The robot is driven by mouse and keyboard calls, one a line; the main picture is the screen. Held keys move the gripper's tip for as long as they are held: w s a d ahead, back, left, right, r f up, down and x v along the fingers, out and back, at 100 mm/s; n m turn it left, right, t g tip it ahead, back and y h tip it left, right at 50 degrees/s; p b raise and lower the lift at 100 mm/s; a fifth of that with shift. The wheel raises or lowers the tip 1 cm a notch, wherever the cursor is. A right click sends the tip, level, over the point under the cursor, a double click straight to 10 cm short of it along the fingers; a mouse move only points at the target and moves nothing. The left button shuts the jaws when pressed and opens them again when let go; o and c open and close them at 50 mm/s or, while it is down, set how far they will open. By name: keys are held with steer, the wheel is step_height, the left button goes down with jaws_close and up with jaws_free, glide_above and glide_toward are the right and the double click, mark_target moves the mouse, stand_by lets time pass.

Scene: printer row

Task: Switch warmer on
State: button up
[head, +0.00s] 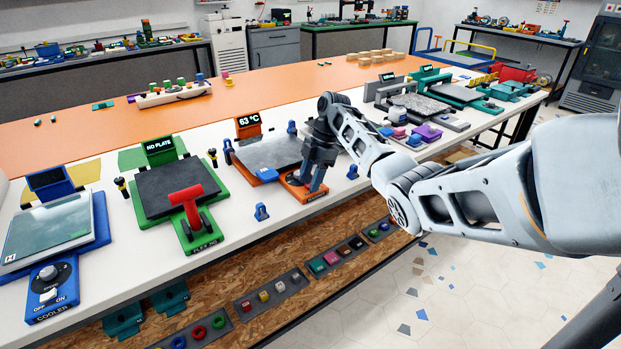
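An orange-framed station with a grey plate (272,152) stands on the near white part of the bench. Its raised display (249,122) reads 63 °C. I take it for the warmer; the dark label on its front panel (317,196) is too small to read. My gripper (309,184) points down over that front panel, its tips at or just above it. The gripper and wrist hide the panel's controls, so I cannot tell the switch's position. I cannot tell whether the fingers touch anything, or how wide they stand.
To the left are a green station (157,185) with a red handle and "NO PLATE" display, and a blue cooler (62,235) with a knob and OFF/ON switch. Small blue clips (262,211) stand near the front edge. Grey and green stations (423,106) stand to the right.

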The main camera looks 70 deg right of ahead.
steer(key=v, duration=0.7)
steer(key=shift+r+b, duration=0.4)
steer(key=shift+b, duration=0.05)
steer(key=shift+s+d, duration=0.1)
